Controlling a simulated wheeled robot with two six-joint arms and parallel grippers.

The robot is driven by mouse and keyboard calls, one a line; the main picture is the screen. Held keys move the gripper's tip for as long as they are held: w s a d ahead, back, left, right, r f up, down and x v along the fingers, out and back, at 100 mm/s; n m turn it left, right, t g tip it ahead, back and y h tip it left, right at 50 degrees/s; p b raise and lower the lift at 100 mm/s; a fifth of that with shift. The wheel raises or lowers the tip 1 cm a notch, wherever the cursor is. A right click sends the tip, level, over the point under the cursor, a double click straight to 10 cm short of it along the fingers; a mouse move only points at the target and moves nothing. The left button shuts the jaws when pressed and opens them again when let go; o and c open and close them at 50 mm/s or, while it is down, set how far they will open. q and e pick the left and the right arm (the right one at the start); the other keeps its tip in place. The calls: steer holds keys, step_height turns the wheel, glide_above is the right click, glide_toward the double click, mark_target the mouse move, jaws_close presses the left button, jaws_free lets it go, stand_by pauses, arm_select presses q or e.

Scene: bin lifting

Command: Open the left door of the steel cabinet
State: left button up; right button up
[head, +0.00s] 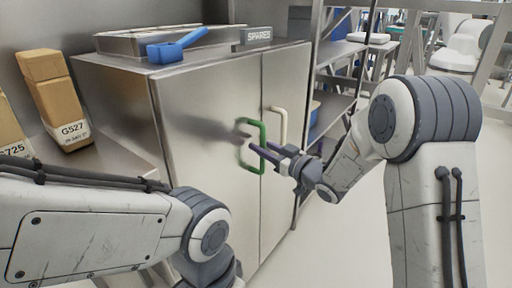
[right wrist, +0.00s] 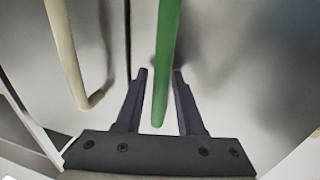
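The steel cabinet (head: 190,105) stands in the middle of the head view, and both its doors look shut. The left door (head: 200,150) carries a green handle (head: 253,170); the right door (head: 293,90) carries a cream handle (head: 284,125). My right gripper (head: 262,149) is at the green handle, coming from the right. In the right wrist view the green handle (right wrist: 166,50) runs between the two open fingers, with a gap on each side. The cream handle (right wrist: 66,50) is left of the fingers there. My left arm crosses the lower left, and its gripper is out of view.
On the cabinet top are a steel tray (head: 130,43), a blue tool (head: 178,46) and a SPARES sign (head: 257,35). Cardboard boxes (head: 58,100) stand on a steel surface at left. Shelving (head: 335,52) stands behind at right. Floor in front of the doors is clear.

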jaws_close()
steer(key=shift+d, duration=0.1)
stand_by(1.0)
